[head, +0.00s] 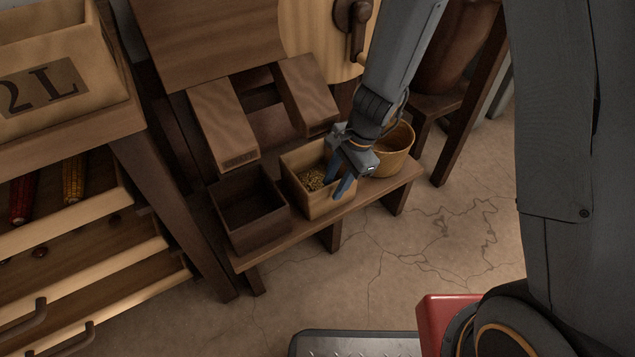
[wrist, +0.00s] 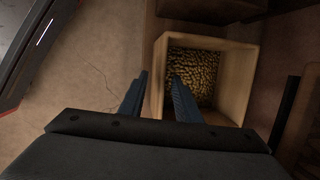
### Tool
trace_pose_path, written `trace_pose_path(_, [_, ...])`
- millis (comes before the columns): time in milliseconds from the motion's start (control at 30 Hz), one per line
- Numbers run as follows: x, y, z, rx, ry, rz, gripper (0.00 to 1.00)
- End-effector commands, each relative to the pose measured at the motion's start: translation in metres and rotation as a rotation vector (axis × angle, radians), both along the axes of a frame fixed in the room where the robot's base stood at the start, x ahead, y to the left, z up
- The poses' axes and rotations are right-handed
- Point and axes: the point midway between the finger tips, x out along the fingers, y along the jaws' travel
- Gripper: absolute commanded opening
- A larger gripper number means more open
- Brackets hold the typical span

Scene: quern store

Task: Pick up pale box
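The pale box (head: 311,206) is an open, square wooden box with a layer of yellowish grain in it. It stands upright on a low wooden bench between a dark box and a round tub. It also shows in the wrist view, its right wall (wrist: 239,85) clear. My gripper (head: 340,190) is open at the box's right side in the head view. In the wrist view, its two blue fingers (wrist: 157,92) lie on either side of the box's left wall, one over the inside and one outside. Contact with the wall cannot be told.
The dark box (head: 262,230) stands close to the left of the pale box. The round tub (head: 396,155) is close behind my gripper on the bench (head: 290,246). A wooden hopper with sloping boards (head: 222,125) rises behind.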

Motion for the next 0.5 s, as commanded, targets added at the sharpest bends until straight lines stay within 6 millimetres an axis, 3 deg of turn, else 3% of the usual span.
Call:
trace_pose_path(100, [0.0,-0.0002,0.001,0.0,0.0,0.0,0.28])
trace_pose_path(267, [0.0,-0.0003,0.0011,0.0,0.0,0.0,0.01])
trace_pose_path(500, [0.0001,-0.0003,0.0011,0.0,0.0,0.0,0.0])
